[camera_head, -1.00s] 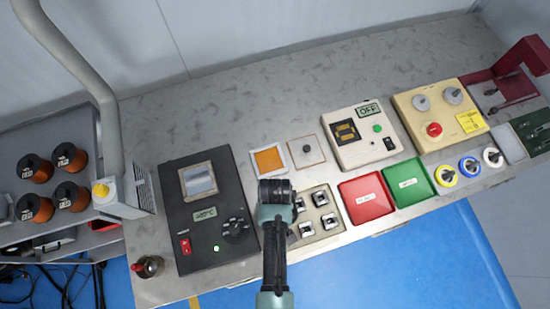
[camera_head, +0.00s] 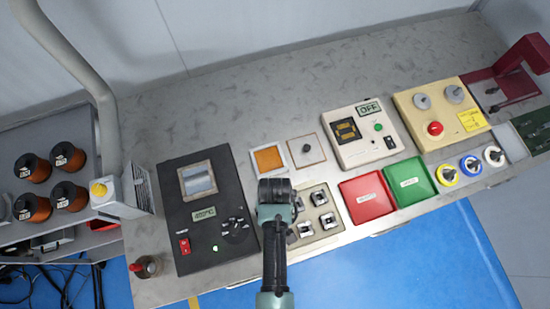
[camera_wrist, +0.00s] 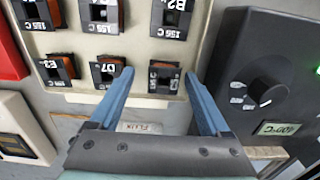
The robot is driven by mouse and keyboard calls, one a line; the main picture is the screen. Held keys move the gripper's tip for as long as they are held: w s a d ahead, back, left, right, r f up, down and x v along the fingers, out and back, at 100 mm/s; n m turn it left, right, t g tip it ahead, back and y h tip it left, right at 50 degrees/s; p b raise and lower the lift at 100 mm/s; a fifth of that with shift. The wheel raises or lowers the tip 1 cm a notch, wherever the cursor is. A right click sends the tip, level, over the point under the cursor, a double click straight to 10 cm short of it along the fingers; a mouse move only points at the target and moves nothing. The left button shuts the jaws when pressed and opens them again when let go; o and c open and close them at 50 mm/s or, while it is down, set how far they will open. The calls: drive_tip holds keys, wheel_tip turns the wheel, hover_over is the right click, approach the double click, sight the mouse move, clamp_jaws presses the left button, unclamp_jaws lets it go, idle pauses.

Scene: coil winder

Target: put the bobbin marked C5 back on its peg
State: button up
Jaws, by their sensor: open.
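Several dark, square-holed bobbins with white labels sit on a beige peg plate (camera_head: 312,188), just right of the black control box. In the wrist view they show upside down: one bobbin reads like E2 (camera_wrist: 56,70), one like D7 (camera_wrist: 105,72), and another (camera_wrist: 163,78) reads 155 C. I cannot make out a C5 mark on any of them, nor tell which peg is C5's. My gripper (camera_wrist: 160,82) is open and empty. Its blue fingers reach toward the plate's edge, on both sides of the 155 C bobbin in the picture. In the head view my arm hides part of the plate.
The black control box (camera_head: 175,215) with a dial stands left of the plate. A red tray (camera_head: 366,198) and a green tray (camera_head: 409,183) lie to the right. Copper wire spools (camera_head: 68,157) sit on the left shelf. The bench's back strip is clear.

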wheel_tip(320, 180, up, 12)
idle(0.4)
drive_tip(key=shift+r, duration=0.1)
idle(0.4)
